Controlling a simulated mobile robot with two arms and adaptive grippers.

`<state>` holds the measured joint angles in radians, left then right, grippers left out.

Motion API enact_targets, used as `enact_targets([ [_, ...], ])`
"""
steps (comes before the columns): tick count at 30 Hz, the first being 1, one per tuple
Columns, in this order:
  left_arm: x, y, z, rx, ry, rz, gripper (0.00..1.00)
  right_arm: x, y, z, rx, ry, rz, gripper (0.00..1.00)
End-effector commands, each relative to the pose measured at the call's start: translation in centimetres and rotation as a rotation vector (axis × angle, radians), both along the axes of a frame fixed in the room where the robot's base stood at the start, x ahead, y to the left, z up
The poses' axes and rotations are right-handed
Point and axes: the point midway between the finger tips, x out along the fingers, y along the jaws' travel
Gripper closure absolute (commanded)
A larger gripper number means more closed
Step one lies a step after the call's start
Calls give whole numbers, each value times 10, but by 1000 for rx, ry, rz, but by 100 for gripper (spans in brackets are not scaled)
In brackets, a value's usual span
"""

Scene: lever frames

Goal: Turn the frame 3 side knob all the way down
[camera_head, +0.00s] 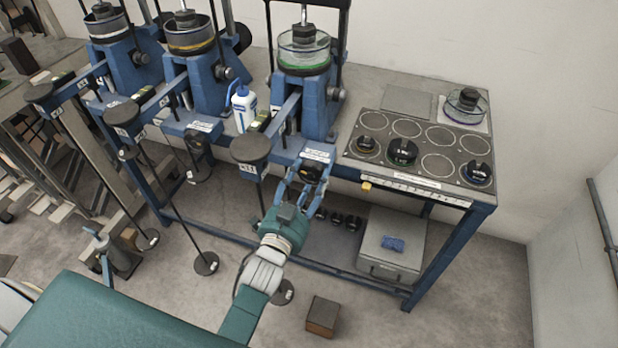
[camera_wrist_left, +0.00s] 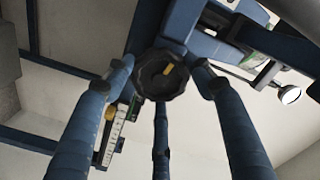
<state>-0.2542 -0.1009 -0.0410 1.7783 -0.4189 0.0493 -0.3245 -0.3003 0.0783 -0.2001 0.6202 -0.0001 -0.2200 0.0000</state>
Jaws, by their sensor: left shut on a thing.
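Frame 3 is the rightmost blue lever frame (camera_head: 318,105), with a glass dish with a green band on top. Its dark round side knob (camera_head: 312,173) sits low on the front, below a white label. My left gripper (camera_head: 303,182) reaches up to it from below and is shut on the knob. In the left wrist view the black knob (camera_wrist_left: 160,78) sits between the blue fingers, with a yellow mark on its face pointing to the upper right. The finger contacts are partly hidden. My right gripper is not in view.
A dark round lever end (camera_head: 250,148) hangs just left of my left gripper. Two more lever frames stand further left. A white-blue bottle (camera_head: 243,108) stands on the bench. A tray of weights (camera_head: 420,150) lies to the right. A small brown box (camera_head: 322,315) is on the floor.

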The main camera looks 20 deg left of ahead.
Motion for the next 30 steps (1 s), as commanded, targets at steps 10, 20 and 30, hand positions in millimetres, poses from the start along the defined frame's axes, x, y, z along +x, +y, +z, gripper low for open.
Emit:
enact_targets([
  [10,0,2,-2,3,6,4,27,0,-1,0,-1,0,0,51],
  [20,-8,1,-2,2,5,1,27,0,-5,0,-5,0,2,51],
  [30,-74,5,-4,1,9,3,27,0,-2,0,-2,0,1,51],
])
